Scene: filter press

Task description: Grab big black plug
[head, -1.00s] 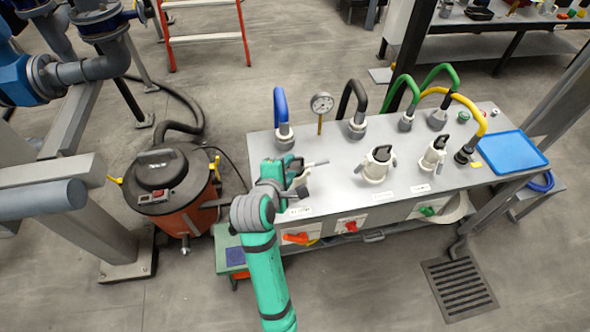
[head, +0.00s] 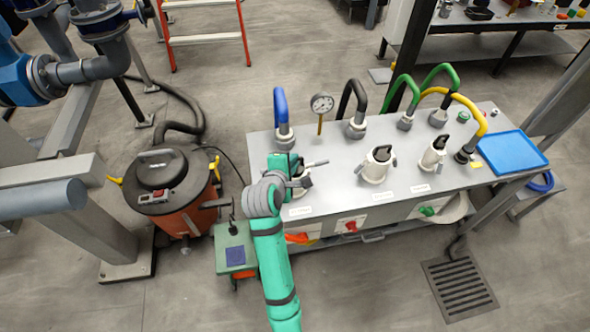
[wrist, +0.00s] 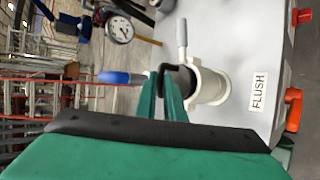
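The big black plug (wrist: 180,78) shows in the wrist view as a dark rounded piece in the mouth of a white socket (wrist: 211,87) beside the FLUSH label. My gripper (wrist: 163,76) has its two green fingers close together, a narrow gap between them, with their tips at the near edge of the black piece. Whether they grip it is unclear. In the head view my gripper (head: 298,172) is over the left end of the grey bench and largely covers that socket. Two similar dark-topped white sockets, one middle (head: 376,170) and one right (head: 432,158), stand farther right.
The grey bench (head: 338,180) carries a gauge (head: 321,104) and several upright coloured hoses behind the sockets. A blue tray (head: 511,152) lies at its right end. A green box (head: 236,249) and an orange-and-black vacuum (head: 170,190) stand left of the bench.

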